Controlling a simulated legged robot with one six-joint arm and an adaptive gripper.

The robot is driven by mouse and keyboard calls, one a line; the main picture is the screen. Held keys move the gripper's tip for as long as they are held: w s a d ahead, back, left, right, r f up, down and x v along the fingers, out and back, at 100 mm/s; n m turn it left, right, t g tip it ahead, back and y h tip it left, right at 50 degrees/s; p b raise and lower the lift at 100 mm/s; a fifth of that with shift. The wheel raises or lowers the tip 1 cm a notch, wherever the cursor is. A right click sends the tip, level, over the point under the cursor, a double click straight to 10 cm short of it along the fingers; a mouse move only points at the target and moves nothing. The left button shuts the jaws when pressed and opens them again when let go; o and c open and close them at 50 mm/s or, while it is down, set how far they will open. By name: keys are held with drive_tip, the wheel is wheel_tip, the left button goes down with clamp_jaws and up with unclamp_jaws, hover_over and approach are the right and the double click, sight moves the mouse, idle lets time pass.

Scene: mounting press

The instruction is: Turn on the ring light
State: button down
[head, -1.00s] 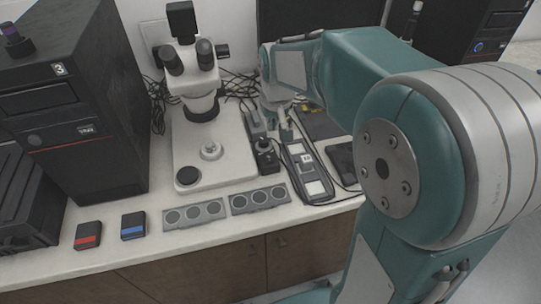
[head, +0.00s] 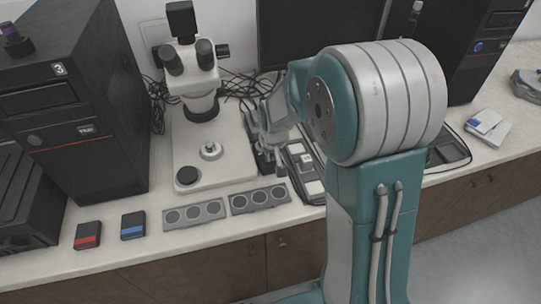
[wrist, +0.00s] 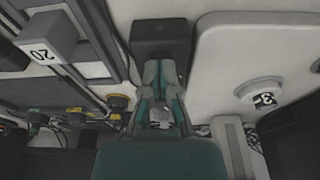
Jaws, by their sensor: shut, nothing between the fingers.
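The microscope (head: 195,75) stands upright on its white base (head: 225,172), with a dark ring (head: 201,108) under its head that looks like the ring light. A small dark control box (head: 264,163) sits right of the base, mostly hidden by my gripper in the head view. In the wrist view the box (wrist: 163,38) lies just ahead of my fingertips, and its knob cannot be made out clearly. My gripper (wrist: 161,68) is shut and empty, over or against the near part of the box. I cannot tell whether it touches.
A long panel with white labels (head: 306,171) lies close right of the box; it fills the left of the wrist view (wrist: 78,45). Two grey trays (head: 194,214) (head: 259,200) lie in front. A black computer tower (head: 75,110) stands left and a monitor (head: 315,30) behind.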

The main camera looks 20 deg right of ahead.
drive_tip(key=shift+f, duration=0.15)
drive_tip(key=shift+s+f, duration=0.15)
drive_tip(key=shift+f, duration=0.05)
idle(0.3)
drive_tip(key=shift+w+r, duration=0.35)
drive_tip(key=shift+w, duration=0.4)
